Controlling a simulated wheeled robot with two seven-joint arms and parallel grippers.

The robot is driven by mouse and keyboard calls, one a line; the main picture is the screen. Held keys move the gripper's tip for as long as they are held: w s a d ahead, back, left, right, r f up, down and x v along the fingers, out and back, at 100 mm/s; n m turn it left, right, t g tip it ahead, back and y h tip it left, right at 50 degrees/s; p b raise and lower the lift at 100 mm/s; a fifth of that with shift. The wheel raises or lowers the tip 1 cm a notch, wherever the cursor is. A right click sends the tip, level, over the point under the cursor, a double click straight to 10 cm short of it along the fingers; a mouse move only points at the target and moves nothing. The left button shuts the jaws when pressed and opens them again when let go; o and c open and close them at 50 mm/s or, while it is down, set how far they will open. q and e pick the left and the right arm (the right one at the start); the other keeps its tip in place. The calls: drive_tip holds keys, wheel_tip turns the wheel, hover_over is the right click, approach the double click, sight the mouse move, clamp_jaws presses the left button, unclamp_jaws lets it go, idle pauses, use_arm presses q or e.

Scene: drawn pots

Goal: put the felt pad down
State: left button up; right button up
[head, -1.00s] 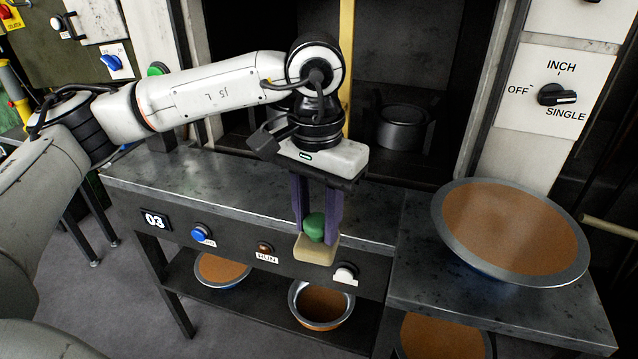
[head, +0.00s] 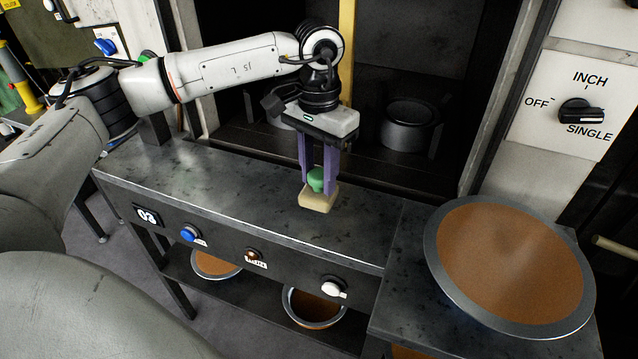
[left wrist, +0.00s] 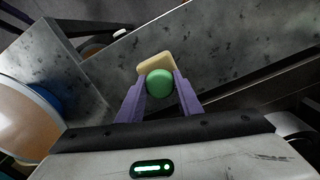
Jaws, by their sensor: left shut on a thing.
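The felt pad (head: 318,199) is a cream block with a green knob (head: 317,180) on top. My left gripper (head: 318,178) is shut on the green knob, with its purple fingers pointing down. The pad is over the grey metal bench top (head: 232,190); I cannot tell whether it touches the surface. In the left wrist view the pad (left wrist: 155,64) shows beyond the green knob (left wrist: 160,84), between the purple fingers (left wrist: 160,90). The pad's underside is hidden. My right gripper is not in view.
A large pan with a brown inside (head: 510,262) sits on the lower bench at the right. More pans (head: 314,307) stand on the shelf below. Buttons line the bench front, including a blue one (head: 190,233). The bench top left of the pad is clear. A dark press opening lies behind.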

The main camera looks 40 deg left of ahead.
sight(319, 186)
use_arm(q)
drive_tip(key=shift+f, duration=1.55)
drive_tip(key=o, duration=1.1)
drive_tip(key=shift+c, duration=0.2)
wheel_tip(319, 186, up, 12)
drive_tip(key=shift+r+b, duration=0.2)
drive_tip(key=shift+b, duration=0.25)
